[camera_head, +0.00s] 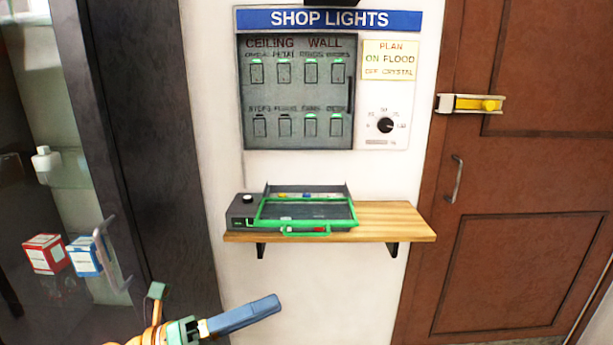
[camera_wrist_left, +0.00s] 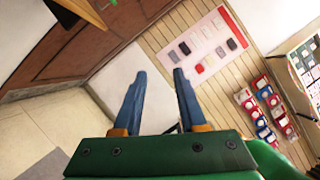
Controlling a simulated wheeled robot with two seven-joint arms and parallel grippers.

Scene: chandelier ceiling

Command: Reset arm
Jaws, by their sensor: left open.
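My left gripper (camera_head: 245,314) comes in at the bottom of the head view, with blue fingers pointing right and slightly up. It is below and in front of the wooden shelf (camera_head: 395,219), apart from it. In the left wrist view, the two blue fingers (camera_wrist_left: 160,82) stand apart with nothing between them. My right gripper is in neither view.
A grey tray with a green frame (camera_head: 345,222) sits on the shelf. Above it hangs the shop lights panel (camera_head: 296,96) with switches and a dial (camera_head: 385,125). A brown door (camera_head: 520,190) with a yellow latch (camera_head: 470,104) is right; a glass cabinet (camera_head: 75,130) is left.

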